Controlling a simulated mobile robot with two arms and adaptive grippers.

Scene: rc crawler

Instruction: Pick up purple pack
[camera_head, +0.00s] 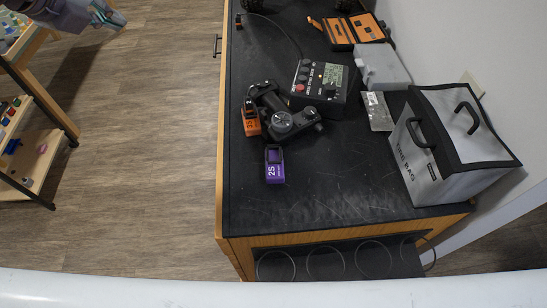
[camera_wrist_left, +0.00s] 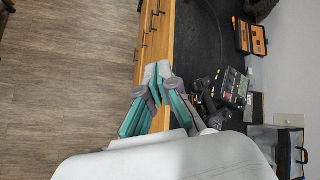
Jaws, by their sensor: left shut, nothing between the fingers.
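The purple pack (camera_head: 274,166), marked 2S, lies on the black bench top near its left edge in the head view. It sits just in front of the black transmitter (camera_head: 285,115) and near an orange pack (camera_head: 250,120). I cannot make out the purple pack in the left wrist view. My left gripper (camera_head: 112,17) is at the upper left of the head view, well away from the pack. Its fingers (camera_wrist_left: 158,78) are closed together and empty in the left wrist view. My right gripper is not in view.
A black charger (camera_head: 320,82) and grey bag (camera_head: 440,150) stand on the bench (camera_head: 330,195). An orange case (camera_head: 353,32) lies at the back. A wooden shelf unit (camera_head: 45,75) stands at the left. The bench top in front of the purple pack is clear.

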